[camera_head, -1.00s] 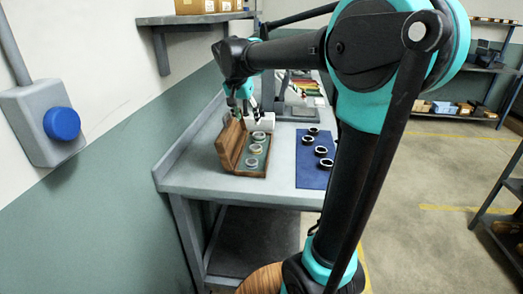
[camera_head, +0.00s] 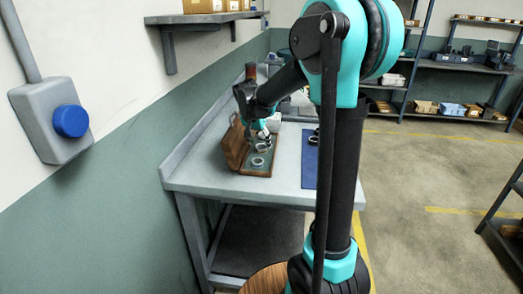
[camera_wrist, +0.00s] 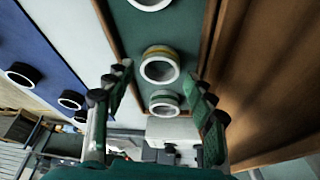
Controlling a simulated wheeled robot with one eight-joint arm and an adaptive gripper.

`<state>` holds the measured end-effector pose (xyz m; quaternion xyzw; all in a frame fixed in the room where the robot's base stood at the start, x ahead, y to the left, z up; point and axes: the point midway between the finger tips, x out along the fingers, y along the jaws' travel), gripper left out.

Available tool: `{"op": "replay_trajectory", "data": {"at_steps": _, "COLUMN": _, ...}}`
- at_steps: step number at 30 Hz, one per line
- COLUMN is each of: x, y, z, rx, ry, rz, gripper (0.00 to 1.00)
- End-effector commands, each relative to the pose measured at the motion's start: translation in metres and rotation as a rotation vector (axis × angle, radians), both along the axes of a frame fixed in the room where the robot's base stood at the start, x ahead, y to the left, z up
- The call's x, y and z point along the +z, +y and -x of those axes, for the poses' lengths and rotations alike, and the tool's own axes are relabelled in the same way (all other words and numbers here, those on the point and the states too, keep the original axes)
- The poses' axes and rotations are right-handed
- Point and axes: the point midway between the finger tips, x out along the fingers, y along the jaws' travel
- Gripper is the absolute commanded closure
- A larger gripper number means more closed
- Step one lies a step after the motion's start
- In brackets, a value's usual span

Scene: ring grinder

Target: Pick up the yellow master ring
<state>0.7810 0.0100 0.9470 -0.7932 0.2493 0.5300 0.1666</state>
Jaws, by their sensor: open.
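The yellow master ring (camera_wrist: 158,51) sits in the middle of a row of three rings in the wooden case (camera_wrist: 107,20), on its green lining. Its yellow band shows around a pale rim in the wrist view. My gripper (camera_wrist: 162,80) is open, with one finger on either side of the row and the yellow ring seen between and beyond the fingertips. No contact shows. In the head view my gripper (camera_head: 266,130) is over the case (camera_head: 258,174), and the ring's colour is hard to make out there.
A plain ring (camera_wrist: 150,4) and a green-banded ring (camera_wrist: 164,104) flank the yellow one. The case's raised lid (camera_wrist: 265,90) stands close on the right. A blue mat (camera_wrist: 40,50) with several dark rings lies left, with bare bench between.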

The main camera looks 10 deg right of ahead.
Motion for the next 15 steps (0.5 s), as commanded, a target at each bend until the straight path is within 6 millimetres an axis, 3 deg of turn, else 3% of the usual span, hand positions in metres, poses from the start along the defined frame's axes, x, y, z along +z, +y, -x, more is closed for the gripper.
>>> {"op": "replay_trajectory", "data": {"at_steps": 6, "x": -0.021, "y": -0.005, "z": -0.008, "rx": 0.0, "ry": 0.0, "rz": 0.0, "gripper": 0.45}}
{"op": "replay_trajectory", "data": {"at_steps": 13, "x": -0.023, "y": -0.005, "z": -0.008, "rx": 0.001, "ry": 0.0, "rz": 0.0, "gripper": 0.45}}
{"op": "replay_trajectory", "data": {"at_steps": 15, "x": -0.022, "y": -0.005, "z": -0.008, "rx": 0.001, "ry": 0.0, "rz": 0.0, "gripper": 0.51}}
